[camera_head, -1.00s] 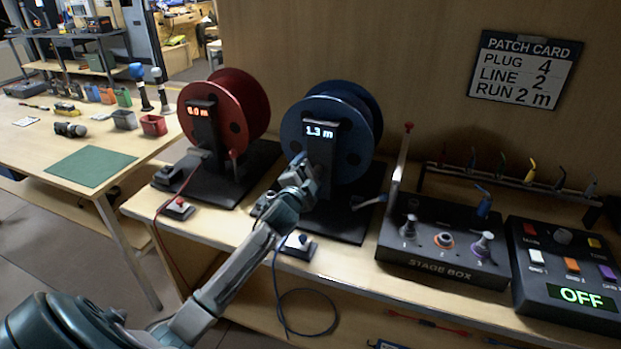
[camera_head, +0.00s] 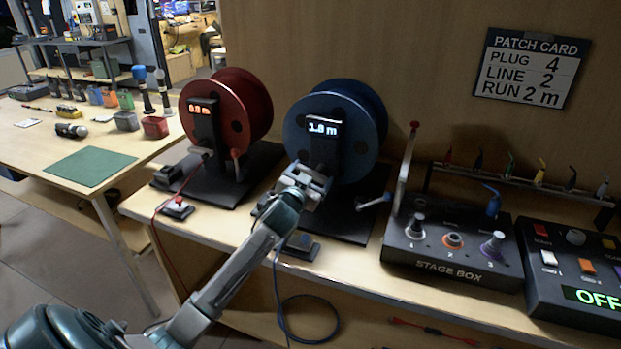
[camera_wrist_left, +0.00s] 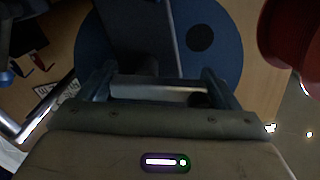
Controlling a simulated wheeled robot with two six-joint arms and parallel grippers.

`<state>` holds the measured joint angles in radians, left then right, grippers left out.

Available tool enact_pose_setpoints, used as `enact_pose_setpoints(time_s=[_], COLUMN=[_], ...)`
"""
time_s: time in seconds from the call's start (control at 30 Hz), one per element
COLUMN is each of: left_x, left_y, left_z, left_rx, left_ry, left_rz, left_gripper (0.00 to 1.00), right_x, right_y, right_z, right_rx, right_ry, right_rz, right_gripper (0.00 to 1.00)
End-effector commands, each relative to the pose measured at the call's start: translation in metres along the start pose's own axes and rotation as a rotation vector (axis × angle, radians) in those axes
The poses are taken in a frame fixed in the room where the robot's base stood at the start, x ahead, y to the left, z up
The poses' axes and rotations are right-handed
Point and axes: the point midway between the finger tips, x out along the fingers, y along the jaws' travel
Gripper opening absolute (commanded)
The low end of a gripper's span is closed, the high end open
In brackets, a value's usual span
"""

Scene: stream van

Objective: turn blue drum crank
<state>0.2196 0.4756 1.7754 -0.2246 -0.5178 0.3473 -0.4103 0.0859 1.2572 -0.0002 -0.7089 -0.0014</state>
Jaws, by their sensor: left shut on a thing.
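The blue drum (camera_head: 362,115) stands on its dark base on the bench, and its display (camera_head: 324,128) reads what looks like 1.8 m. My left gripper (camera_head: 308,176) is in front of the drum's lower face, shut on the blue drum's crank, whose handle is mostly hidden by the fingers. In the left wrist view the fingers (camera_wrist_left: 158,88) close in front of the blue drum (camera_wrist_left: 222,45). A blue cable hangs below the bench edge. My right gripper is not in view.
The red drum (camera_head: 252,105), reading 0.0 m, stands left of the blue one. A patch card (camera_head: 528,68) reads plug 4, line 2, run 2 m.

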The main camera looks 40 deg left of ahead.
Motion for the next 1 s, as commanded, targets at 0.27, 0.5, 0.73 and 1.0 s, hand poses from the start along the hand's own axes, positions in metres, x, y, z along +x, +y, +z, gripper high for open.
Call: enact_pose_setpoints(time_s=[0.27,0.5,0.73,1.0], left_x=[-0.0002,-0.0002,-0.0001,-0.0043], left_y=[0.0006,0.0005,0.0003,0.0004], left_z=[0.0015,0.0010,0.0005,0.0011], left_rx=[-0.041,-0.043,-0.043,-0.041], left_ry=[-0.002,-0.001,0.000,0.000], left_rz=[0.000,0.000,0.000,0.000], left_gripper=[0.62,0.62,1.00,1.00], right_x=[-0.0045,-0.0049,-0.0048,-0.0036], right_y=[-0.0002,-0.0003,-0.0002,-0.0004], right_z=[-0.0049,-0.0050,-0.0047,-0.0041], right_rx=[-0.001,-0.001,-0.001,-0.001], right_ry=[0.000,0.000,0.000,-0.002], right_rz=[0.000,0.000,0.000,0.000], right_gripper=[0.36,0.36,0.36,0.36])
